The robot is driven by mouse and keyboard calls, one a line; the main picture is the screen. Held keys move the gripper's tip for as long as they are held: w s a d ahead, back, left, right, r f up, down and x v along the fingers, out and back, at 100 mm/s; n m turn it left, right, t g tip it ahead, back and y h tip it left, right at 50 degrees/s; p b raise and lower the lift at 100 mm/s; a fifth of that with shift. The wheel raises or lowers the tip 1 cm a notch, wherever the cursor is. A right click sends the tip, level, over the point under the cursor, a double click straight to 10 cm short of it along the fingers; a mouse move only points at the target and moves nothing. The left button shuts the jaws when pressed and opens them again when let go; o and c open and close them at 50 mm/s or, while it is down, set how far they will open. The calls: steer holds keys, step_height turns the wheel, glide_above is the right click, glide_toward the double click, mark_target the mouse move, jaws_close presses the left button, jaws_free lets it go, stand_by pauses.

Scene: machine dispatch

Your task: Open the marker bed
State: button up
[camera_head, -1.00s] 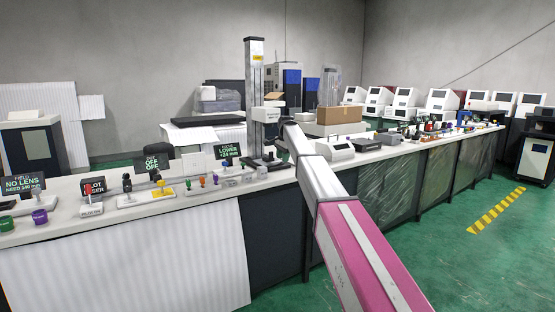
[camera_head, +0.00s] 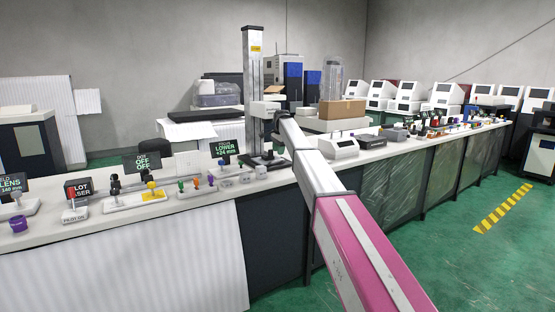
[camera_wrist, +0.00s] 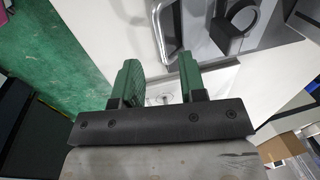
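A tall silver column marker (camera_head: 253,70) with a grey head stands upright on the white bench, on a dark base (camera_head: 268,160). No part that I can clearly tell is the marker bed shows in the head view. My gripper is hidden at the far end of my arm in the head view, near the column. In the wrist view my gripper (camera_wrist: 158,75) has two green fingers, apart and with nothing held between them. A grey metal piece with a dark round knob (camera_wrist: 237,22) lies beyond the fingers, and I cannot tell that they touch it.
Signs reading LOWER +24 mm (camera_head: 224,147) and OFF (camera_head: 142,160) stand left of the column, with coloured knobs in front. A white scale-like device (camera_head: 338,147) and a cardboard box (camera_head: 342,109) stand to the right. Green floor (camera_head: 460,255) is free at the right.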

steer(key=f, duration=0.5)
steer(key=shift+w+a, duration=0.25)
steer(key=shift+w, duration=0.1)
jaws_close()
steer(key=s+d, duration=0.8)
steer(key=s, duration=0.4)
jaws_free()
steer(key=shift+s+d, duration=0.1)
steer(key=shift+r, duration=0.15)
step_height(320, 180, up, 10)
steer(key=s+d, duration=0.1)
steer(key=shift+s+r, duration=0.2)
steer(key=shift+s, duration=0.05)
